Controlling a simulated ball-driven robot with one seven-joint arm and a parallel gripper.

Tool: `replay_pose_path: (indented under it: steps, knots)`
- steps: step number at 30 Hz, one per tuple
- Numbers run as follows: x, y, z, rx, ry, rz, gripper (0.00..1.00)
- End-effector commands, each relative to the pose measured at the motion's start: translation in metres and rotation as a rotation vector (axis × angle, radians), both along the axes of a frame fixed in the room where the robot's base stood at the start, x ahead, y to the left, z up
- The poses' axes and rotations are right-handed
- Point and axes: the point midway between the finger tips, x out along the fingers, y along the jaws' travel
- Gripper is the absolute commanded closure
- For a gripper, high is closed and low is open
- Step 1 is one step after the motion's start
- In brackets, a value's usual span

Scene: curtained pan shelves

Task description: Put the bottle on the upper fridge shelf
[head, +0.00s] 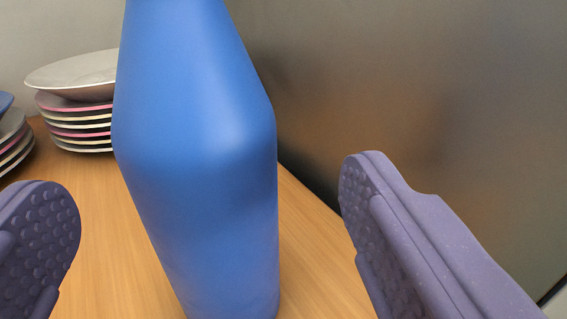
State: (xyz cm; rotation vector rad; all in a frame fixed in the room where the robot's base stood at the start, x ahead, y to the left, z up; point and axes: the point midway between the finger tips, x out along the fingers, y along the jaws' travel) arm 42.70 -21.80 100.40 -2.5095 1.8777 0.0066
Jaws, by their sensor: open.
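A blue bottle (205,170) stands upright on the wooden surface in the middle of the head view, close to the camera. Its top is cut off by the upper edge of the picture and its base by the lower edge. My gripper (205,215) is open, with one purple, bumpy finger at the left and the other at the right. The bottle shows between the two fingers, with a visible gap on each side. No fridge shelf can be made out for certain.
The wooden surface (95,205) holds a stack of plates (78,105) with a bowl-like dish on top, behind the bottle at left. Another stack (14,140) is cut off at the left edge. A grey metallic panel (420,90) rises close at the right.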

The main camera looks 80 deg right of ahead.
Motion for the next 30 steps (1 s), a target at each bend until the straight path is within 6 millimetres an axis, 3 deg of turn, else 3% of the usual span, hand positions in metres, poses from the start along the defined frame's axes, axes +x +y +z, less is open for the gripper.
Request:
replay_pose_path:
  steps: [15, 24, 30]
  knots:
    - [0.025, -0.066, -0.003, -0.009, -0.001, -0.009, 0.06]
    - [0.027, -0.073, 0.000, -0.009, 0.002, -0.006, 0.06]
    - [0.027, -0.072, 0.000, -0.009, 0.002, -0.006, 0.52]
